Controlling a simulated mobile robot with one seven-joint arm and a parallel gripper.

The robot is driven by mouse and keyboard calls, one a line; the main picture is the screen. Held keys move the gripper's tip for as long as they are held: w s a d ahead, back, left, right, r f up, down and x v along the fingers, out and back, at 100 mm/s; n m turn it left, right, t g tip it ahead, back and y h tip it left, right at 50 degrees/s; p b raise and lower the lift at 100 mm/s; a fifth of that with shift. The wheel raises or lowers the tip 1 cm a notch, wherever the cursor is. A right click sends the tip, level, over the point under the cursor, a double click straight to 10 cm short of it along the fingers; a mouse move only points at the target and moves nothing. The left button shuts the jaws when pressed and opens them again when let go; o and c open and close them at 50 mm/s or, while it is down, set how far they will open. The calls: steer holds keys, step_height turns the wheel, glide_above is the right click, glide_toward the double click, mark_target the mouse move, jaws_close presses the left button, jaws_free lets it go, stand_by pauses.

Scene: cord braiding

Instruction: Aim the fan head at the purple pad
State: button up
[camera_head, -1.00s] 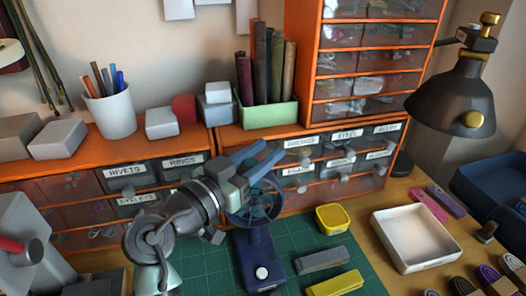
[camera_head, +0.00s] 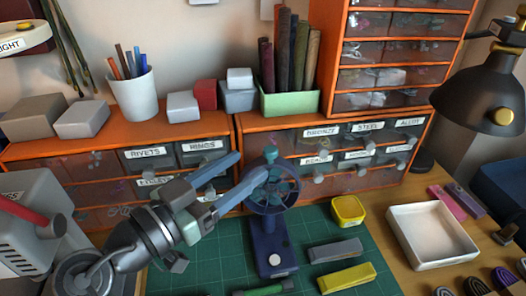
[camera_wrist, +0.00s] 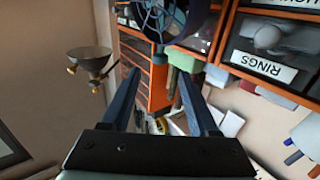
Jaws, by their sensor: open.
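The dark blue fan stands on the green mat, with its round caged head (camera_head: 272,190) above an upright base (camera_head: 270,252) that has a white knob. The fan head also shows at the top edge of the wrist view (camera_wrist: 176,18). My gripper (camera_head: 251,165) is open, its two blue fingers pointing up and right at the left side of the fan head. The near finger overlaps the head's left rim in the head view; I cannot tell if it touches. Nothing is between the fingers (camera_wrist: 160,78). A small purple block (camera_head: 468,201) lies at the right; I cannot tell if it is the purple pad.
A white tray (camera_head: 432,237) is farther right. Orange drawer cabinets (camera_head: 225,125) stand close behind the fan.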

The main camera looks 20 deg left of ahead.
steer(key=v, duration=0.2)
steer(key=shift+s, duration=0.3)
steer(key=shift+w, duration=0.1)
steer(key=w+d+r+n+t+y, duration=0.1)
steer(key=w+d+r+t+y, duration=0.15)
steer(key=d+r, duration=0.55)
steer(key=w+d+r+n+t+y, duration=0.1)
steer(key=w+d+r+t+y, duration=0.2)
steer(key=r, duration=0.8)
steer(key=s+d+r+n+t, duration=0.1)
steer(key=s+d+r+t, duration=0.1)
steer(key=s+d+r, duration=0.3)
steer(key=s+d+r+n+t, duration=0.1)
steer(key=s+d+r+t, duration=0.15)
steer(key=r, duration=0.55)
step_height(320, 180, up, 23)
steer(key=p, duration=2.2)
steer(key=shift+s+r+y+p, duration=0.15)
steer(key=shift+s+y+p, duration=0.2)
steer(key=shift+s+p, duration=0.1)
